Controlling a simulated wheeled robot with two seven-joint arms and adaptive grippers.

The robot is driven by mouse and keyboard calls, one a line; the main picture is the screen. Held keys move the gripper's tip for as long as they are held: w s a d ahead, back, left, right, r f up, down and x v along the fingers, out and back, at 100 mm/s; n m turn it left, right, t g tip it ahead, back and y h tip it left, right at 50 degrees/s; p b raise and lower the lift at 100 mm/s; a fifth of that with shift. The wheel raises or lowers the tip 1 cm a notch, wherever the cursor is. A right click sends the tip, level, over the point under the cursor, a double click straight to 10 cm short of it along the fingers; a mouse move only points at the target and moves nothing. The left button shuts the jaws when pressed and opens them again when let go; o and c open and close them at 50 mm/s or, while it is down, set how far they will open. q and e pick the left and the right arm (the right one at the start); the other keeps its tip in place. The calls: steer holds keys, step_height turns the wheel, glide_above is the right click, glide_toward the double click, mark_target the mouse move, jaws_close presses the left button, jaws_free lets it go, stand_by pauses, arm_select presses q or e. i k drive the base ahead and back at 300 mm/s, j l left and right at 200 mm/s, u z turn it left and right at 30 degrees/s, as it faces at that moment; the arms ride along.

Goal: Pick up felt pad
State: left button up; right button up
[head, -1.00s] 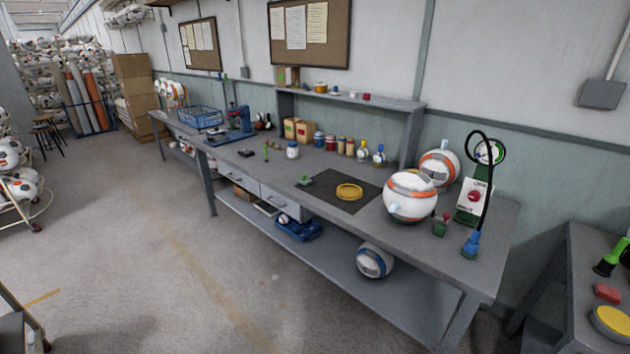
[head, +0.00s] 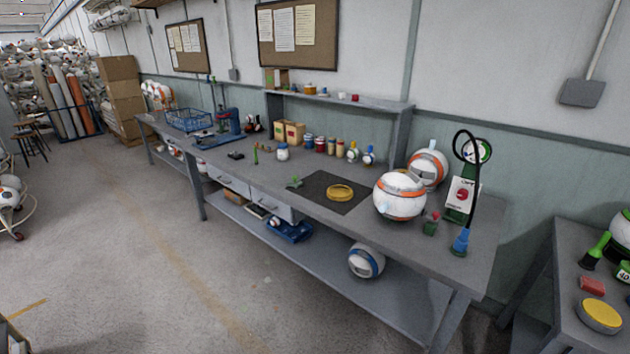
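No thing is plainly recognisable as a felt pad. Candidates are a round yellow-topped pad (head: 600,314) with a dark rim and a small red block (head: 592,286), both lying on the right-hand table. On the long workbench a flat dark mat (head: 312,188) lies under a yellow ring-shaped dish (head: 340,193). Neither of my grippers shows in the head view.
The long grey workbench (head: 465,268) carries a white and orange ball (head: 400,197), a pump gauge (head: 477,151), jars and a blue basket (head: 188,119). The right-hand table (head: 560,262) also holds a green-handled tool (head: 598,250). The floor in front is clear.

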mark_target(294, 183)
steer(key=i+l+u, duration=0.15)
steer(key=u, duration=0.2)
steer(key=i+l+u, duration=0.15)
steer(key=l+u, duration=0.2)
